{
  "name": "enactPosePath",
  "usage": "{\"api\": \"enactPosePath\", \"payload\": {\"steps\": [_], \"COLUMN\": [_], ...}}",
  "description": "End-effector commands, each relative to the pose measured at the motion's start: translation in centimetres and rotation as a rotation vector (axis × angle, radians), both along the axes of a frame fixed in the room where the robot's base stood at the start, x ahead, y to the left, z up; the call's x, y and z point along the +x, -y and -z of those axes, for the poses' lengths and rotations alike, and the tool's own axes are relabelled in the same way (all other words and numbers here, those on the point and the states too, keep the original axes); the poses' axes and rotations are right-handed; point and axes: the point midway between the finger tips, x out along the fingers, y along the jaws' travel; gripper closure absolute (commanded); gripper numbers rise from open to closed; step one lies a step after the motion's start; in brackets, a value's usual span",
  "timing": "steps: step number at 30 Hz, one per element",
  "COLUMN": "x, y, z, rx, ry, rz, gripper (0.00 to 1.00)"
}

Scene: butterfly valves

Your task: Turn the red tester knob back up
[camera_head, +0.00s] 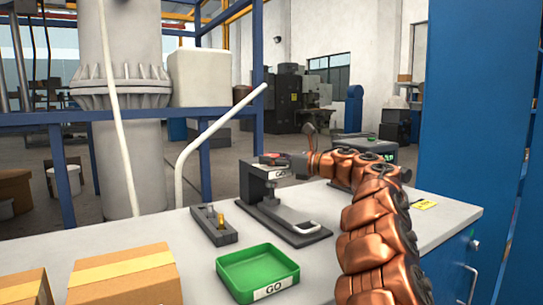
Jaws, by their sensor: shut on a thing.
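The tester (254,187) is a grey and dark press-like stand on the bench, with a flat dark base and a light handle loop at its front. A small patch of red, likely the knob (276,156), shows on top of its head. My copper-coloured arm reaches in from the lower right. My gripper (291,161) is at the right side of the tester's head and is shut at the red knob. The fingers are small and dark here, and they hide much of the knob, so its turn angle cannot be told.
A green tray (258,272) marked GO sits in front of the tester. A dark block (214,226) with upright pins stands left of it. Cardboard boxes (125,277) are at front left. A device with a lit display (374,147) stands behind my arm. A blue cabinet (475,100) rises at right.

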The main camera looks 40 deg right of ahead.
Motion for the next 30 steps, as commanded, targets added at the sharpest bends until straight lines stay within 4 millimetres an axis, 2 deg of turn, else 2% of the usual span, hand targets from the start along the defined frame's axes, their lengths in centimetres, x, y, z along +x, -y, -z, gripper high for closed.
{"api": "enactPosePath", "payload": {"steps": [30], "x": [0.06], "y": [-0.04], "z": [-0.27], "rx": [0.0], "ry": [0.002], "rz": [-0.314], "gripper": [0.87]}}
